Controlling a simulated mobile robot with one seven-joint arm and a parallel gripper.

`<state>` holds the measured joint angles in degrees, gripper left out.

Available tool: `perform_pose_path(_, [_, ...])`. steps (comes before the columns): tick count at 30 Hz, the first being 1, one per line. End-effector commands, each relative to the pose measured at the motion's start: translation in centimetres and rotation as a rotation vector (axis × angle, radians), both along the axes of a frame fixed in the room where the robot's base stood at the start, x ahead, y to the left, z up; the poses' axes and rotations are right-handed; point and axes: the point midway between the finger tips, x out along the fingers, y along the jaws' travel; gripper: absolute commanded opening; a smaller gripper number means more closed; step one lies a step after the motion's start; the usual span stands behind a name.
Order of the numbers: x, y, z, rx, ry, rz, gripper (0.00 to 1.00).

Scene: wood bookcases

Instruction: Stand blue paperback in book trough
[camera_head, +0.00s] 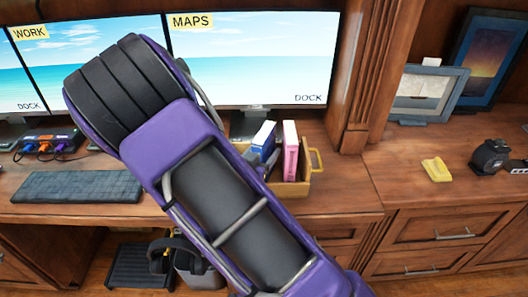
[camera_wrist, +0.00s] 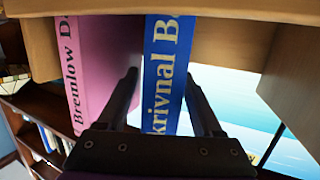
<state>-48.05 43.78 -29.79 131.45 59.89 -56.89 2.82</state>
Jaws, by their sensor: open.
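The blue paperback (camera_head: 263,137) stands in the wooden book trough (camera_head: 290,190) in the head view, with my arm covering its lower part. A pink book (camera_head: 290,148) stands to its right. In the wrist view, the blue paperback's spine (camera_wrist: 160,60) shows between my gripper's two fingers (camera_wrist: 161,76). The fingers are open, one on each side of it, with visible gaps. The pink book (camera_wrist: 95,65) is beside it on the left, and the trough's wall (camera_wrist: 100,7) runs along the top. My gripper is hidden in the head view.
Monitors (camera_head: 255,60) stand behind the trough and a keyboard (camera_head: 80,187) lies to its left. A wooden post (camera_head: 362,75) rises at the back right. Picture frames (camera_head: 428,93), a yellow block (camera_head: 436,169) and a black object (camera_head: 490,157) are farther right. The desk right of the trough is clear.

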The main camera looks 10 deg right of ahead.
Motion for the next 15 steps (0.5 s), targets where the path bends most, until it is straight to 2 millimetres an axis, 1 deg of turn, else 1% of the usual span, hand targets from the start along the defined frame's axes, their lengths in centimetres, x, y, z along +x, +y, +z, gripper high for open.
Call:
perform_pose_path(5, [-2.6, 1.9, 0.7, 0.003, 0.002, 0.006, 0.67])
perform_pose_path(10, [-5.7, 4.0, 1.5, 0.001, 0.002, 0.007, 0.67])
perform_pose_path(15, [-8.2, 5.6, 2.1, 0.001, 0.002, 0.004, 0.67])
